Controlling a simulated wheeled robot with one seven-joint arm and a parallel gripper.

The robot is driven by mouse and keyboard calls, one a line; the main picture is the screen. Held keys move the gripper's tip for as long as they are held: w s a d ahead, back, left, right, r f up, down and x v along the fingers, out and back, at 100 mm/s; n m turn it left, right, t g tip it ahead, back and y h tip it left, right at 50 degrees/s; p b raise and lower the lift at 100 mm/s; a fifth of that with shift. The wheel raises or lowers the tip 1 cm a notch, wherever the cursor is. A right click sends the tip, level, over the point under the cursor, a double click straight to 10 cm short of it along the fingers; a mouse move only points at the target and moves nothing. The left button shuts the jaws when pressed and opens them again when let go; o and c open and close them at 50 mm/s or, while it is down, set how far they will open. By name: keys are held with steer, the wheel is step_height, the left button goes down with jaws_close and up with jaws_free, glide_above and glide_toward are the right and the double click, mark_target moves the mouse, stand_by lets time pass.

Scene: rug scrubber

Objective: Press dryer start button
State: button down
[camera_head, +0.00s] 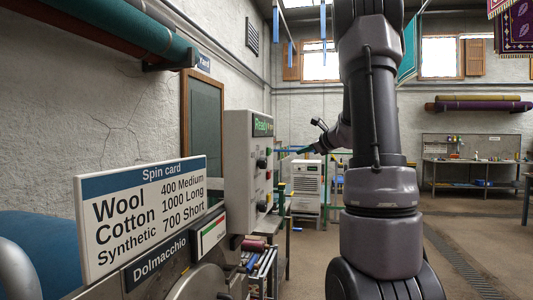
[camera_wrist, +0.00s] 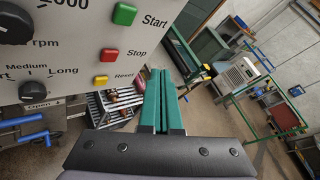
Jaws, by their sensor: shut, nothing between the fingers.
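The grey control panel (camera_head: 238,165) stands left of my arm, with a lit green "Ready" display (camera_head: 263,126). In the wrist view its face shows a green button (camera_wrist: 124,13) labelled Start at the top. Below it are a red Stop button (camera_wrist: 110,54) and a yellow Reset button (camera_wrist: 101,81). My gripper (camera_wrist: 160,70) is shut and empty, its green fingers together. In that view the fingertips lie to the right of the panel's edge and lower than the Start button. The gripper also shows small beside the panel in the head view (camera_head: 303,150); no contact is visible.
A "Spin card" sign (camera_head: 145,216) reads Wool 400 Medium, Cotton 1000 Long, Synthetic 700 Short. Black knobs (camera_wrist: 16,23) sit on the panel. A white machine (camera_head: 306,185) stands behind my gripper. Open floor lies to the right (camera_head: 455,245).

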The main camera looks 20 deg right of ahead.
mark_target(269, 151)
steer(key=shift+w, duration=0.15)
steer(key=w+a, duration=0.4)
steer(key=a, duration=0.3)
steer(key=shift+w, duration=0.4)
steer(key=shift+a, duration=0.1)
stand_by(2.0)
steer(key=shift+w+a, duration=0.25)
steer(key=shift+a, duration=0.05)
steer(key=shift+w+a, duration=0.25)
steer(key=shift+a, duration=0.15)
stand_by(0.7)
steer(key=shift+d, duration=0.1)
steer(key=shift+s+d, duration=0.5)
steer(key=shift+d, duration=0.1)
steer(key=shift+d, duration=0.1)
